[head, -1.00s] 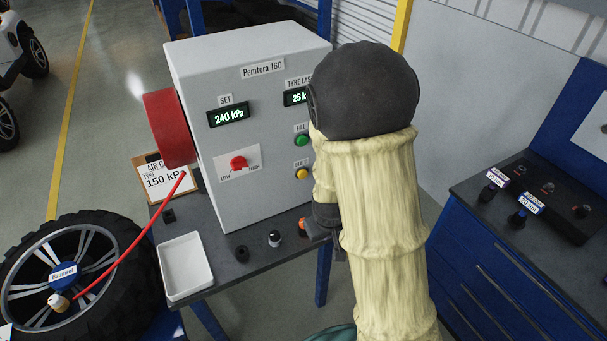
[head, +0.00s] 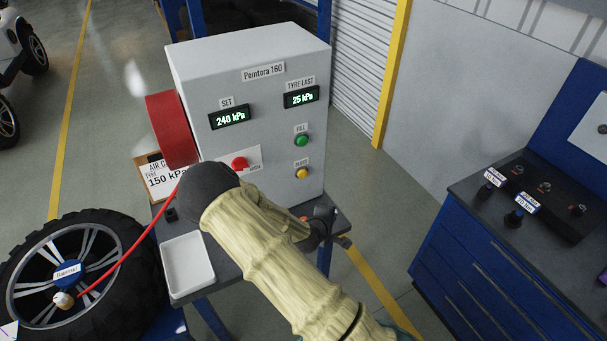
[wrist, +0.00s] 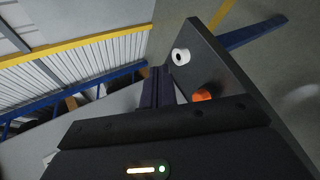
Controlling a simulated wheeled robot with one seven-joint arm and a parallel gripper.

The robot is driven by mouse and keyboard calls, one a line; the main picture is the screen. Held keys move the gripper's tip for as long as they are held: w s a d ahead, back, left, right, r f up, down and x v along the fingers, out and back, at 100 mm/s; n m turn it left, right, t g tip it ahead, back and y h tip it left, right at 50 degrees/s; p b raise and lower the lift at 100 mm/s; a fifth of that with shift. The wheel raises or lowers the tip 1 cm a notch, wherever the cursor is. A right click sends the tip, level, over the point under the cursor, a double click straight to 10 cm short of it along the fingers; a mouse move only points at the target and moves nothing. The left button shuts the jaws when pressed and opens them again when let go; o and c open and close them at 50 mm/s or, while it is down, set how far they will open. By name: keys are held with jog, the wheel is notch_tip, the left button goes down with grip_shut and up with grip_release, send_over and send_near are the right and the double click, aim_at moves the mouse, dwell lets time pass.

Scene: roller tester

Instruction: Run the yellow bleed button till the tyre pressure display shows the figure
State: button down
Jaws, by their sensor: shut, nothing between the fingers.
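The yellow bleed button (head: 302,172) is on the front of the grey tester cabinet (head: 255,150), below the green fill button (head: 302,141). The tyre display (head: 301,98), labelled "TYRE LAST", reads 25 kPa. My gripper (head: 340,240) is low at the right end of the bench, below the yellow button and apart from it, partly hidden by my arm. In the wrist view my gripper (wrist: 160,88) is shut and empty, with the bench top beside it. The button does not show in the wrist view.
The set display (head: 229,118) reads 240 kPa, above a red knob (head: 239,163). A card (head: 165,180) reads 150 kPa. A white tray (head: 188,265) and a tyre (head: 70,270) with a red hose are at left. An orange cap (wrist: 203,95) and a white-topped cap (wrist: 181,56) stand on the bench.

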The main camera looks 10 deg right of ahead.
aim_at(302, 174)
jog(key=w+a+n+t, duration=0.1)
jog(key=n, duration=0.1)
jog(key=w+r+n+t, duration=0.1)
jog(key=w+n+t, duration=0.1)
jog(key=w+a+r+n+t, duration=0.1)
jog(key=n+t, duration=0.1)
jog(key=n, duration=0.1)
jog(key=shift+w+a+r+p, duration=0.15)
jog(key=shift+w+a+p, duration=0.15)
jog(key=shift+p, duration=0.1)
jog(key=w+a+b, duration=0.2)
jog(key=w+b, duration=0.1)
jog(key=w, duration=0.5)
jog(key=shift+w+a, duration=0.2)
jog(key=shift+a, duration=0.15)
jog(key=shift+w, duration=0.1)
dwell(1.6)
jog(key=shift+w+a+b, duration=0.15)
jog(key=shift+w+b, duration=0.15)
jog(key=shift+b, duration=0.1)
